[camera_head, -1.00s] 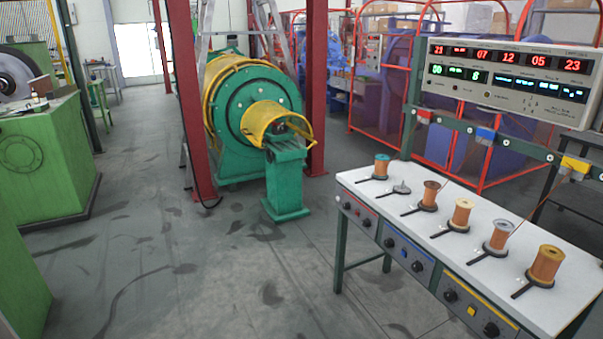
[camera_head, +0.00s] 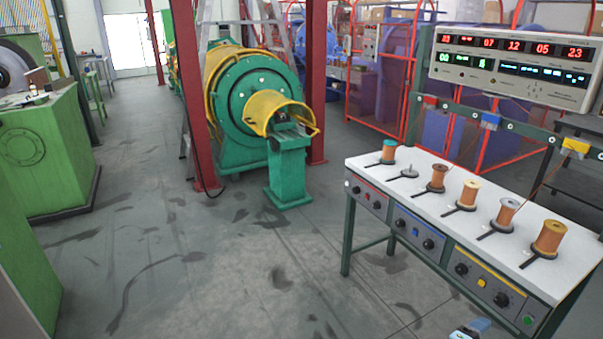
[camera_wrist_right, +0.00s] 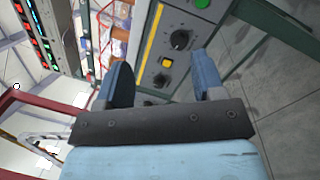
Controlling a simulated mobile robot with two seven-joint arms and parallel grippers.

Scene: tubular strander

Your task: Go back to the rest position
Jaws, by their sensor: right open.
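My right gripper (camera_wrist_right: 163,78) shows in the right wrist view with its two blue fingers apart and nothing between them. Beyond the fingers is the front panel of the bench, with a yellow button (camera_wrist_right: 167,65) and black knobs, apart from them as far as I can tell. In the head view a small blue and grey piece (camera_head: 470,330), probably part of my right arm, shows at the bottom edge in front of the bench (camera_head: 430,178). My left gripper is not in view.
Several wire spools (camera_head: 549,238) and a bare spindle (camera_head: 409,172) stand on the white benchtop. A digital display (camera_head: 514,69) hangs above. The green and yellow strander (camera_head: 249,100) stands between red posts. A green machine (camera_head: 48,150) is at left. The middle floor is clear.

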